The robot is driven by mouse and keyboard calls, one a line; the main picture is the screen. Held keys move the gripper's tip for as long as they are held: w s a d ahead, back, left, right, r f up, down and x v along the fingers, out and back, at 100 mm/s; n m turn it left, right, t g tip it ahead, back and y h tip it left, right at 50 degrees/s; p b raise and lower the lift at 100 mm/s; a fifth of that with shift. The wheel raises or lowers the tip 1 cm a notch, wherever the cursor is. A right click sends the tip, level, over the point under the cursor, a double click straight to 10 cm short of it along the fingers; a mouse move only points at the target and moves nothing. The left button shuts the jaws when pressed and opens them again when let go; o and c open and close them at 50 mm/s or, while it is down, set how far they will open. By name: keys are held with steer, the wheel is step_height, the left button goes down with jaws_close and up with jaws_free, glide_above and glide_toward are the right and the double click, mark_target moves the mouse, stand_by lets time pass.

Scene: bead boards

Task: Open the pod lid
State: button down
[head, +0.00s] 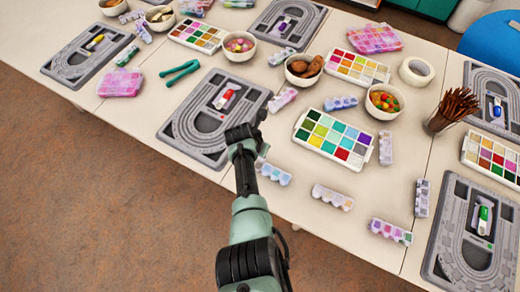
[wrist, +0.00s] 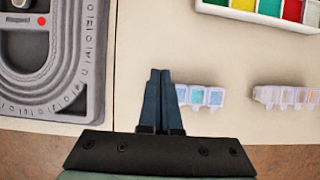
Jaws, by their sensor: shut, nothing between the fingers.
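My gripper (wrist: 161,75) points down at the table in the wrist view, its two dark fingers together and empty. In the head view my arm hides most of the fingers. A small clear pod strip (wrist: 206,97) with blue and teal squares lies just right of the fingertips, seemingly apart from them. It also shows in the head view (head: 275,174), right beside my arm. Another pod strip (wrist: 285,97) with pale pink and orange squares lies farther right, also in the head view (head: 332,197). I cannot tell which pod is meant, or whether any lid is open.
A grey bead board (head: 175,128) lies left of my gripper. A white tray of coloured squares (head: 300,142) lies behind the pods. Several bowls and a cup of brown sticks (head: 437,122) stand farther off. Bare table lies between the pods and the front edge.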

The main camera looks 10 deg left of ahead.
steer(key=shift+r, duration=0.15)
stand_by(0.4)
steer(key=shift+r+p, duration=0.7)
steer(key=shift+p, duration=0.15)
